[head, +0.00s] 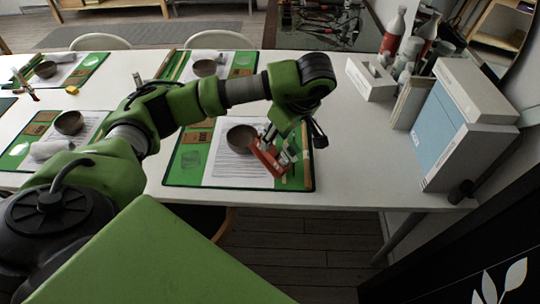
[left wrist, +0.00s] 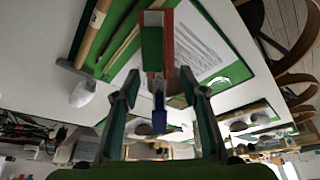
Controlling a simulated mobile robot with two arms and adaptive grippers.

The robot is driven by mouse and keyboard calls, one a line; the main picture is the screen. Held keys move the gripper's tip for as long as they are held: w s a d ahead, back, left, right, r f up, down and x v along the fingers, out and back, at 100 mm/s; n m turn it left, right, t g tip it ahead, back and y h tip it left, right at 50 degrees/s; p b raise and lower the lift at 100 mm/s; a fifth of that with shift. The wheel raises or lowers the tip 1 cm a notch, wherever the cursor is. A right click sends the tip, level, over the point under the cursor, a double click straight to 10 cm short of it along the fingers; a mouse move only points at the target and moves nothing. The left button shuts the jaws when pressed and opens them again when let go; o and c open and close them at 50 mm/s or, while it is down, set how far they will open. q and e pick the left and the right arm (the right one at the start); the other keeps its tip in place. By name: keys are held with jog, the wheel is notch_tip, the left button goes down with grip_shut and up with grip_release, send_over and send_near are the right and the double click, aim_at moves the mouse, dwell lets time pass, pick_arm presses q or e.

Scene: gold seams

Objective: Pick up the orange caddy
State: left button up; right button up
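The orange caddy (head: 268,158) is on or just above the green mat nearest my left arm, beside a dark bowl (head: 241,138). My left gripper (head: 293,142) points down at it from above, partly covering it. In the left wrist view the caddy (left wrist: 169,38) is straight ahead, with a green item and a blue item in or on it. The fingers of my left gripper (left wrist: 158,84) stand apart on either side of this line, with gaps visible. Whether a finger touches the caddy cannot be told. My right gripper is not in view.
The white table (head: 340,168) holds several green mats with bowls and papers. At its right end stand a white-and-blue box (head: 440,125), a white tissue box (head: 370,78) and bottles (head: 393,35). The table's front edge is close below the mat. Bare tabletop lies right of the mat.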

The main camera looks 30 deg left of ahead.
aim_at(272, 149)
pick_arm(q)
jog(key=shift+p+x, duration=0.6)
jog(key=shift+x, duration=2.2)
jog(key=shift+d, duration=0.1)
grip_shut()
